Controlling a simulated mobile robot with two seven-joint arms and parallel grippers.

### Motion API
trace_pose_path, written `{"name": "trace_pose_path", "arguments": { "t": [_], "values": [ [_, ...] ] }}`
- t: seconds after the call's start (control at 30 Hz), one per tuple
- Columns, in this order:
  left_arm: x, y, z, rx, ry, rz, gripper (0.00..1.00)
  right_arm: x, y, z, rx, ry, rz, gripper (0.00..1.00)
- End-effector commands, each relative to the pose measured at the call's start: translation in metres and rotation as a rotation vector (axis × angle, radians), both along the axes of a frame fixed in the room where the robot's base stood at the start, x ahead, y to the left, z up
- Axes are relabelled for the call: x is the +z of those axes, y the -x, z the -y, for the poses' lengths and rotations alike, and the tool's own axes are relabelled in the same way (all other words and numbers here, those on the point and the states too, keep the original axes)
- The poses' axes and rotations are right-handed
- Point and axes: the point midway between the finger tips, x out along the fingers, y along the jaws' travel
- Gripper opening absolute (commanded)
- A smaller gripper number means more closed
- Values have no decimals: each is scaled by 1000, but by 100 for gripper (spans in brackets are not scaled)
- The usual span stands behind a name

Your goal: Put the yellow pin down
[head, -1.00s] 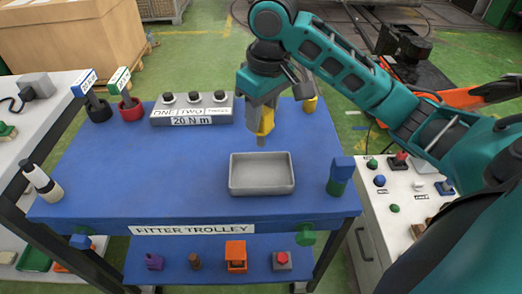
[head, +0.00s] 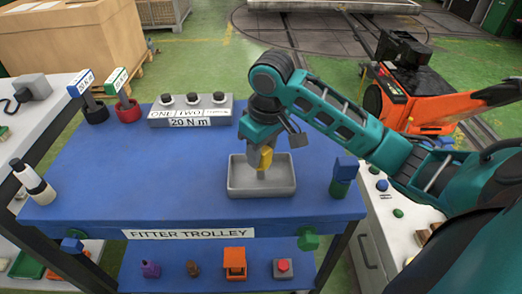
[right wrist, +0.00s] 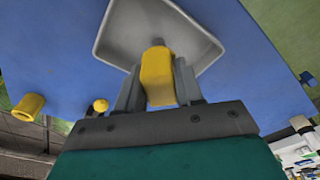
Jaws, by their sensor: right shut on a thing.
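The yellow pin (head: 265,158) is held in my right gripper (head: 262,163), with its grey tip pointing down over the grey tray (head: 235,187) on the blue trolley top. In the right wrist view the pin (right wrist: 157,75) sits between the two fingers of the gripper (right wrist: 158,88), and the tray (right wrist: 118,30) lies beyond it. I cannot tell whether the pin's tip touches the tray floor. The tray looks otherwise empty. My left gripper is not in view.
A grey block labelled 20 N m (head: 190,112) stands at the back of the trolley top (head: 120,185). A blue and green piece (head: 343,176) stands right of the tray. Red (head: 128,110) and black holders stand at the back left. Other yellow parts (right wrist: 28,107) show in the wrist view.

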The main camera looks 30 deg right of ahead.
Motion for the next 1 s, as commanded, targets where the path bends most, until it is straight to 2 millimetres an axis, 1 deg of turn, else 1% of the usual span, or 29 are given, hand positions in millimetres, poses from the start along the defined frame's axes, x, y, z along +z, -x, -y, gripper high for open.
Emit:
{"name": "trace_pose_path", "arguments": {
  "t": [0.1, 0.13, 0.37, 0.4, 0.63, 0.7, 0.87, 1.0],
  "values": [
    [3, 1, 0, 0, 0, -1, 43, -2, 0, 0, -1, 0, -1, 0],
    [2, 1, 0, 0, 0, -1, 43, -3, 0, 0, -1, 0, -2, 38],
    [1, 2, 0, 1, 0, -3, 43, -3, 0, 0, 0, 0, -1, 60],
    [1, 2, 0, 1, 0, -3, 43, -3, 0, 0, 0, 0, -1, 62],
    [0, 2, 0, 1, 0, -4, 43, -2, 0, 0, 0, 0, 0, 62],
    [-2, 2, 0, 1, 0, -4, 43, 1, 0, 0, 0, -1, 3, 62],
    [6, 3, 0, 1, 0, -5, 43, 28, 2, 1, 0, 0, 4, 62],
    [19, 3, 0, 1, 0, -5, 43, 63, 6, 2, 0, 2, 6, 62]
  ]
}}
